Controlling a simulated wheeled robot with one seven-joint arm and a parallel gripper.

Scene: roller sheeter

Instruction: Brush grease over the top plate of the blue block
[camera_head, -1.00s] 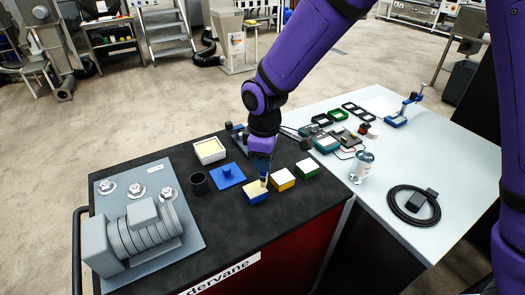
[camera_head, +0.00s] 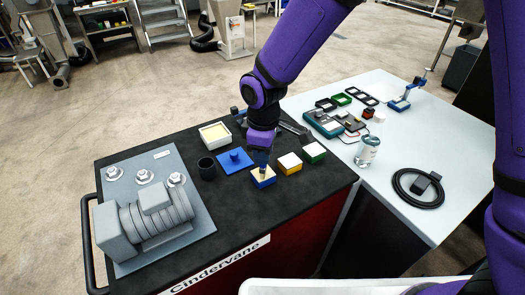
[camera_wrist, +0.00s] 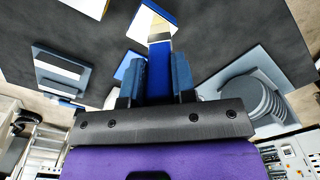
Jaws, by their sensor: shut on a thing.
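The blue block (camera_head: 263,180) stands near the front edge of the black cart top, with a pale top plate that looks cream to tan over part of it. It also shows at the top of the wrist view (camera_wrist: 147,24). My gripper (camera_wrist: 157,70) is shut on the blue handle of a brush (camera_wrist: 158,76). The brush points down and its tip is at the block's top plate; exact contact is hard to tell. In the head view my gripper (camera_head: 262,155) is right above the block. A white tub (camera_head: 229,139) with cream-coloured contents sits behind.
An orange block (camera_head: 289,167) with a white top and a green block (camera_head: 315,155) stand close to the right. A blue plate with a knob (camera_head: 224,164) and a dark cup (camera_head: 207,172) lie left. A grey motor unit (camera_head: 150,222) fills the cart's left side.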

